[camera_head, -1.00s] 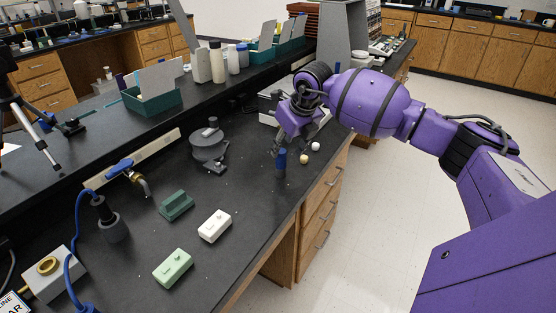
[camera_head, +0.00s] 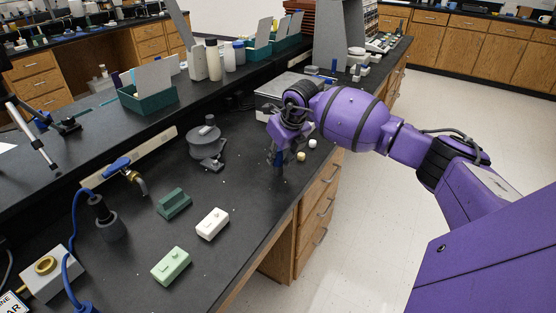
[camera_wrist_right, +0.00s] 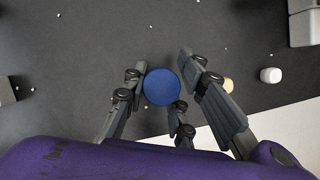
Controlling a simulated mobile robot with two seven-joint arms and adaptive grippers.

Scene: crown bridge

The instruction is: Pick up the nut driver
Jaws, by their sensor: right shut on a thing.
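The nut driver shows as a blue handle (camera_head: 279,158) standing upright near the counter's front edge, partly covered by my fingers. The lower part of the nut driver is hard to make out in the head view. My left gripper is not in view.
A white block (camera_head: 212,224), a pale green block (camera_head: 171,266) and a dark green block (camera_head: 174,203) lie to the left. A grey round stand (camera_head: 203,141) is behind. A small white piece (camera_head: 312,143) and a yellowish piece (camera_head: 301,156) lie right of the gripper.

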